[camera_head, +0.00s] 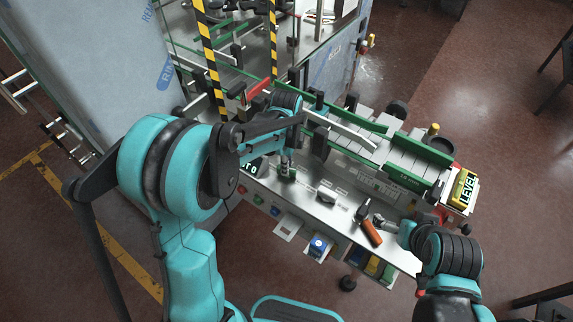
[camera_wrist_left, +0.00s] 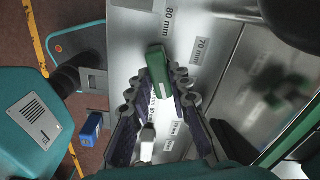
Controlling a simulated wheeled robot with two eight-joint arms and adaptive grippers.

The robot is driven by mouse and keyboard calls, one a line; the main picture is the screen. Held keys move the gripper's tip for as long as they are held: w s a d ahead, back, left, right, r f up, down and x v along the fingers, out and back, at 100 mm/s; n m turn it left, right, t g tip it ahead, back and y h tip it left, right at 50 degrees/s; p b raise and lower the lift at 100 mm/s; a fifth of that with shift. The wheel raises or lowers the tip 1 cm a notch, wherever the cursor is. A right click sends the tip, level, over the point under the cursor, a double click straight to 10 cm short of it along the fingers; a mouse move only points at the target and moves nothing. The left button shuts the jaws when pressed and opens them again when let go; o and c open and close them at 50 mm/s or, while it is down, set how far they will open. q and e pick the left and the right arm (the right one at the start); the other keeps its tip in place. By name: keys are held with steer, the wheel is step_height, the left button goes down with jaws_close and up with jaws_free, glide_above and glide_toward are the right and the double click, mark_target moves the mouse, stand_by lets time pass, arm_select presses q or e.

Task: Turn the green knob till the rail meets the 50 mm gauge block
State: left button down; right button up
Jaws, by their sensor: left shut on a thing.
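My left gripper (camera_head: 287,172) points down onto the metal shelf in front of the conveyor. In the left wrist view its fingers (camera_wrist_left: 163,88) are shut on a green piece that looks like the green knob (camera_wrist_left: 158,68), just below the "80 mm" and "70 mm" labels. A pale metal piece (camera_wrist_left: 147,141) shows between the fingers, possibly a gauge block; I cannot read its size. The rail appears to be the pale bar (camera_head: 342,130) along the conveyor; I cannot tell whether it touches a block. My right gripper (camera_head: 388,224) is near the hammer, its opening unclear.
An orange-handled hammer (camera_head: 369,229) lies on the shelf. A yellow level (camera_head: 463,187) sits at the conveyor's right end. A blue item (camera_head: 318,245) sits in a holder at the shelf's front edge. A black-and-yellow striped post (camera_head: 210,55) rises behind my left arm.

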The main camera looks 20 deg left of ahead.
arm_select(q)
steer(key=c, duration=1.4)
jaws_free()
steer(key=shift+r, duration=0.1)
step_height(320, 180, up, 12)
